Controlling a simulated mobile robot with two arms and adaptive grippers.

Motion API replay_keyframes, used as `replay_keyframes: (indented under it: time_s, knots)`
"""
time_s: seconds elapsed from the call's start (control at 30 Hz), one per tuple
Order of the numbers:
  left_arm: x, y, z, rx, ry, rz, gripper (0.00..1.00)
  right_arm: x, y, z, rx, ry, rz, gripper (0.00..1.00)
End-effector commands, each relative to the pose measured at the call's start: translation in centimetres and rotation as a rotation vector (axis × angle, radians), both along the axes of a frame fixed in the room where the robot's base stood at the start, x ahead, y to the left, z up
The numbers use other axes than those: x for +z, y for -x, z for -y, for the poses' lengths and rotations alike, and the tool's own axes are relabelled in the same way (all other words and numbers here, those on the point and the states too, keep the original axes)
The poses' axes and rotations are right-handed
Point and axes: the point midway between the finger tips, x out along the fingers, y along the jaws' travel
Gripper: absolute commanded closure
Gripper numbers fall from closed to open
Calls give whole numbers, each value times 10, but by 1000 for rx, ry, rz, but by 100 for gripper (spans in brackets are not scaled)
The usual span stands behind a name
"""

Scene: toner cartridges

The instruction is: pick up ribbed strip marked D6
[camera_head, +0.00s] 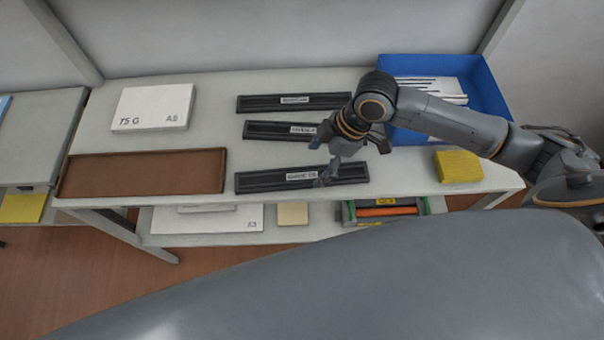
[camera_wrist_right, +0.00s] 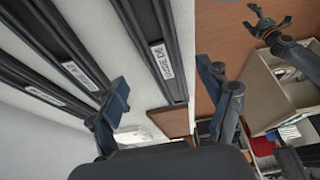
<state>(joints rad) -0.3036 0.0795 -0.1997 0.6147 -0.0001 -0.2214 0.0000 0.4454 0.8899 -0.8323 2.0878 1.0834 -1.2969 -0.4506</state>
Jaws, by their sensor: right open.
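Three black ribbed strips lie on the white table in the head view. The nearest, the ribbed strip marked D6 (camera_head: 268,182), has a white label that seems to end in D6. In the right wrist view the D6 strip (camera_wrist_right: 145,25) runs between my open fingers, its label partly readable. My right gripper (camera_head: 350,160) is open and empty over the right part of the strips, covering some of them; it also shows in the right wrist view (camera_wrist_right: 165,88). I cannot tell its exact height. My left gripper (camera_wrist_right: 266,24) shows open and empty in the right wrist view.
The middle strip (camera_head: 268,130) and far strip (camera_head: 262,103) lie behind. A brown tray (camera_head: 66,180) and white box (camera_head: 150,108) are at left. A blue bin (camera_head: 490,78) and yellow block (camera_head: 458,166) are at right. A lower shelf (camera_head: 160,240) holds more items.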

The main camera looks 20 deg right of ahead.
Motion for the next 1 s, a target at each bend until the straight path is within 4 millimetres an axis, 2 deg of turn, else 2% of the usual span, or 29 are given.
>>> replay_keyframes:
  time_s: [0.13,0.3,0.6,0.9,1.0]
  knots:
    - [9,-16,1,0,3,25,26,-16,-1,-15,0,-3,-5,22]
    - [11,-15,1,0,3,24,26,-36,-3,-24,-2,-1,-3,22]
    - [10,-7,1,-1,1,11,26,-42,-3,-25,0,1,0,22]
    - [9,-4,0,-1,1,7,26,-42,-3,-25,0,1,0,83]
    - [9,-4,0,-1,1,7,26,-41,-3,-25,0,1,0,83]
